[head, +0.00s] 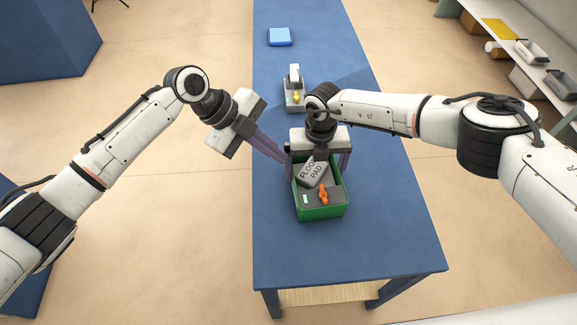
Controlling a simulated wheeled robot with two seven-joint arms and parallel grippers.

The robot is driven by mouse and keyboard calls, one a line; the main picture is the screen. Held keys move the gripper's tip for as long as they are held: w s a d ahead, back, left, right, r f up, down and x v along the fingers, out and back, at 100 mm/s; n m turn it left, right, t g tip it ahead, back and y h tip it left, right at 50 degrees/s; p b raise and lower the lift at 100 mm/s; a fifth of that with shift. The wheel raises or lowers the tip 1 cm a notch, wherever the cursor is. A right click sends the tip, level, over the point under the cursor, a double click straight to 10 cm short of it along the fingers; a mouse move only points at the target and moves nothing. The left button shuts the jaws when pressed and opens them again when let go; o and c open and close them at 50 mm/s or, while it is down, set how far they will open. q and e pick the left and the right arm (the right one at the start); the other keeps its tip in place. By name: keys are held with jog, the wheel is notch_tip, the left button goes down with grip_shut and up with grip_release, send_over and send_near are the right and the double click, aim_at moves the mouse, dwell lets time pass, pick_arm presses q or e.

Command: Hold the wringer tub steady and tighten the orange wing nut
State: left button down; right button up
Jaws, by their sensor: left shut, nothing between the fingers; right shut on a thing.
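The green tub (321,213) stands on the blue table and carries the orange wing nut (323,194) on a grey plate at its near end. A grey block lettered "FLOOR PAD" (313,174) sits tilted in the tub. My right gripper (317,165) is over the tub's far end, its fingers on the tub's left and right sides, shut on it. My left gripper (283,160) is shut and empty, its tips close to the tub's far left side. I cannot tell whether they touch it.
A smaller grey holder (294,106) with a yellow nut and a white part stands behind the tub. A blue block (279,37) lies at the table's far end. The table (390,245) is clear in front and to the right. Shelves with grey trays (533,51) stand far right.

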pick_arm(q)
jog(key=shift+w+a+r, duration=0.3)
jog(key=shift+a+r, duration=0.1)
jog(key=shift+r, duration=0.25)
pick_arm(e)
jog(key=o, duration=0.7)
jog(key=shift+c, duration=0.2)
jog(key=shift+d, duration=0.1)
jog(key=shift+r, duration=0.1)
